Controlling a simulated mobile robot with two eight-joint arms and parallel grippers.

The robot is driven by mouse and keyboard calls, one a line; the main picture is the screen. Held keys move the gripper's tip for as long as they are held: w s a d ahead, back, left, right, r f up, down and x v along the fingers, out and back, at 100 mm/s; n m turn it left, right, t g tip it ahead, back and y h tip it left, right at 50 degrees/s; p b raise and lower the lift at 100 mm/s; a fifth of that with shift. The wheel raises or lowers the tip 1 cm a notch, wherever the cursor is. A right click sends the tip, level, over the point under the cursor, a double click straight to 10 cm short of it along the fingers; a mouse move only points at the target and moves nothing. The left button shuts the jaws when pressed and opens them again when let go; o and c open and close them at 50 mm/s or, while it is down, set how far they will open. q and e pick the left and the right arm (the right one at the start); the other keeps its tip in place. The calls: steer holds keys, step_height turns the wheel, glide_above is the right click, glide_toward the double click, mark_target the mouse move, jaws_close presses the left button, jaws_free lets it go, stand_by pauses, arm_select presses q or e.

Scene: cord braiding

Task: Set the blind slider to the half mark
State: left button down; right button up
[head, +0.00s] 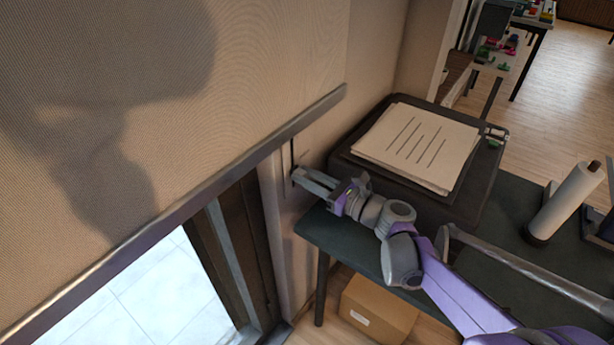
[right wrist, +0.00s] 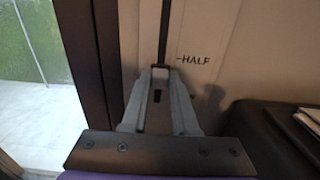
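The blind (head: 290,50) fills the left of the head view, its metal bottom bar (head: 215,185) above a bright opening. The slider's dark slot (right wrist: 165,30) runs up the wall panel, with the mark HALF (right wrist: 195,60) to its right. My left gripper is not in view.
A dark table (head: 345,240) stands right of the panel, with a black case (head: 345,160) bearing lined paper sheets (head: 420,145) close to my right gripper. A white roll (head: 567,200) stands farther right. A cardboard box (head: 378,305) is on the floor.

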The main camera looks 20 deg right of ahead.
jaws_close()
stand_by(1.0)
